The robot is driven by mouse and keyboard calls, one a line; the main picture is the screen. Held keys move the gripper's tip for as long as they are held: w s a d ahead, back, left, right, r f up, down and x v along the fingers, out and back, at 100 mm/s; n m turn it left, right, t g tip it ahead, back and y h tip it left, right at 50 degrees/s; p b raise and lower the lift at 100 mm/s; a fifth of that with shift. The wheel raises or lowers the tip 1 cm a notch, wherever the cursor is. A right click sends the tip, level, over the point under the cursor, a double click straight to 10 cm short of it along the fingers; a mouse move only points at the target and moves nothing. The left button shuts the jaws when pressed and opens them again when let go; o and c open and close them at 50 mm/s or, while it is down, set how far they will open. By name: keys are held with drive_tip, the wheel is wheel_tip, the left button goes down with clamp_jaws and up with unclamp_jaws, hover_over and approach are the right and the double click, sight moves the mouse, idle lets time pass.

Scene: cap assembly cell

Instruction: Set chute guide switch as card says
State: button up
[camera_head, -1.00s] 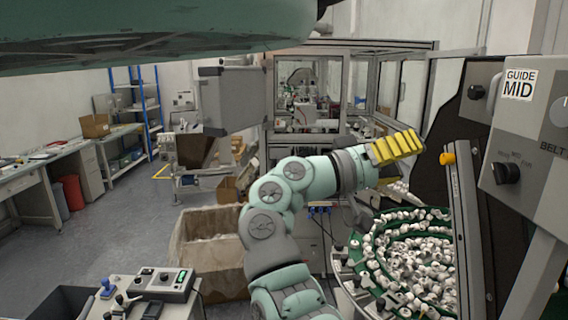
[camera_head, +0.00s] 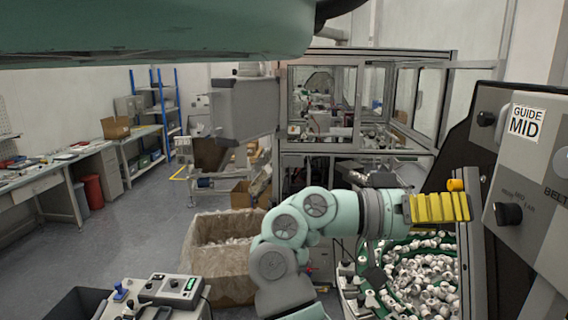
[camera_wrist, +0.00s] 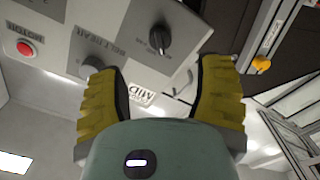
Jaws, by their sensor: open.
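A white card (camera_head: 525,123) reading "GUIDE MID" is fixed high on the grey control panel (camera_head: 548,225). Below it is a black rotary switch (camera_head: 508,213) with small position labels above it; I cannot tell for sure which one it points to. My gripper (camera_head: 466,207), with yellow ribbed fingers, is open and empty, left of the switch in the head view. In the wrist view the switch (camera_wrist: 160,40) is beyond the fingertips, and the card (camera_wrist: 141,94) shows between the open fingers, partly hidden.
An orange knob (camera_head: 455,185) on a dark rail is close to my fingers. A green bowl of white caps (camera_head: 425,280) lies below. A grey belt dial (camera_wrist: 95,66) and a red motor button (camera_wrist: 25,48) share the panel.

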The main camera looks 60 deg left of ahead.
sight(496, 215)
drive_tip(key=p+x, duration=0.4)
drive_tip(key=x, duration=0.3)
drive_tip(key=shift+w+d+r, duration=0.15)
drive_tip(key=shift+d, duration=0.05)
drive_tip(key=shift+w+d+p, duration=0.25)
drive_tip(key=shift+w+p, duration=0.15)
drive_tip(key=shift+f, duration=0.25)
clamp_jaws()
